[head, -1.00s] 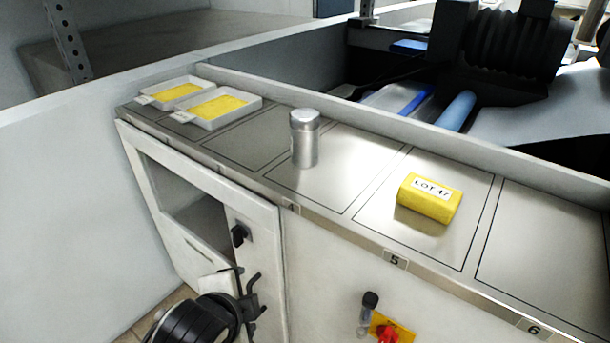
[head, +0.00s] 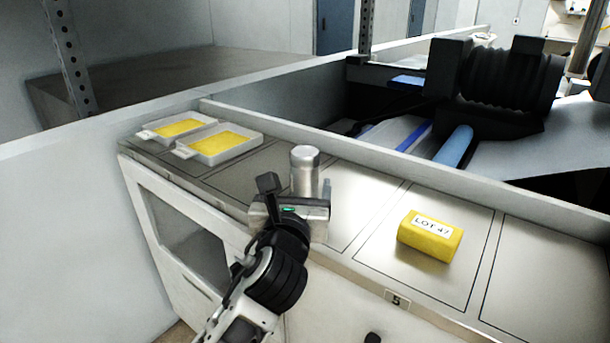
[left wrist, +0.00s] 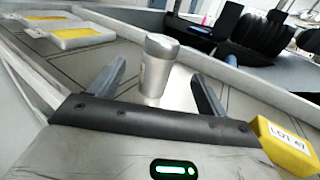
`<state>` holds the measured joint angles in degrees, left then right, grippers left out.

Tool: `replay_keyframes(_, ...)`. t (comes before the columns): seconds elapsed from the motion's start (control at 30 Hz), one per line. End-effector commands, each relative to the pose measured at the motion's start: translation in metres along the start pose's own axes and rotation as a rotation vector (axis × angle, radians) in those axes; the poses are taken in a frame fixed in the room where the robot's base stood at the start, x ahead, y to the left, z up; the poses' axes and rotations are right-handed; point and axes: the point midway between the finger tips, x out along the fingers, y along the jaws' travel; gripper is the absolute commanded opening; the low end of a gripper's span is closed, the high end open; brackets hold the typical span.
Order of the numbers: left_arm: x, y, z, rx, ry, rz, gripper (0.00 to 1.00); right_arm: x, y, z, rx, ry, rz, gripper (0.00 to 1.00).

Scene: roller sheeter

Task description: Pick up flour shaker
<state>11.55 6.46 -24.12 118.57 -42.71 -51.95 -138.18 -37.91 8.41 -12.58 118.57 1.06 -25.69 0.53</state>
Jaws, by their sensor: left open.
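The flour shaker (head: 304,168) is a silver metal cylinder with a domed lid, upright on the steel counter. My left gripper (head: 298,188) is in front of it in the head view and hides its lower part. In the left wrist view the shaker (left wrist: 157,68) stands between the two spread fingers of my left gripper (left wrist: 158,85), a little left of the middle. The fingers look apart from it. The jaws are open and empty. My right gripper is not in view.
A yellow block labelled LOT 47 (head: 430,236) lies on the counter to the right of the shaker. Two white trays with yellow contents, the nearer one (head: 220,143) and another behind it, stand at the left end. A low wall (head: 390,165) runs along the counter's back. Panels between are bare.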

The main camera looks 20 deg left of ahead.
Motion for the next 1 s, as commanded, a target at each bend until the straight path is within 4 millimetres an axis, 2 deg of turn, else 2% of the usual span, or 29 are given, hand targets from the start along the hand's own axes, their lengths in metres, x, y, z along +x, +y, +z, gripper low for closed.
replay_keyframes(0.03,0.012,0.000,0.001,-0.001,0.000,0.001,0.77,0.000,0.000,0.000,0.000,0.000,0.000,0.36)
replay_keyframes(0.13,0.030,0.000,0.000,-0.001,0.000,0.001,0.77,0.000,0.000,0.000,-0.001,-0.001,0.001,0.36)
replay_keyframes(0.43,0.054,0.000,-0.001,-0.003,0.002,0.001,0.77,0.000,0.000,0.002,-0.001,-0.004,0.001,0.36)
replay_keyframes(0.7,0.092,-0.001,-0.004,-0.004,0.002,0.000,0.77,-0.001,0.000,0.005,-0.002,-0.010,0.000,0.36)
replay_keyframes(1.0,0.099,-0.001,-0.004,-0.003,0.002,-0.001,0.77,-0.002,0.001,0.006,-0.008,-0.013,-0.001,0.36)
